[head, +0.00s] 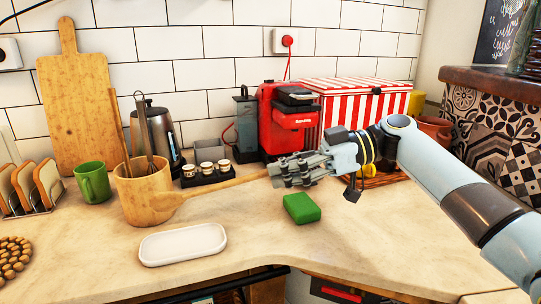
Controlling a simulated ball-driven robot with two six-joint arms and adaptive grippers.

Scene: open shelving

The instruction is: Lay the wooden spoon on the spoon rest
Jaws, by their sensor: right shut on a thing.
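The wooden spoon (222,186) is held in the air, roughly level, with its bowl pointing left. Its bowl overlaps the front of a wooden utensil pot in the picture; I cannot tell whether they touch. My right gripper (285,173) comes in from the right and is shut on the handle end of the spoon. The white oblong spoon rest (183,244) lies empty on the counter, below and left of the gripper, near the front edge. My left gripper is not in view.
The utensil pot (138,197) holds a whisk and other tools. A green sponge (302,208) lies below my right gripper. A black tray (206,178) with small jars, a green mug (93,182) and a red coffee machine (285,120) stand behind. The counter around the rest is clear.

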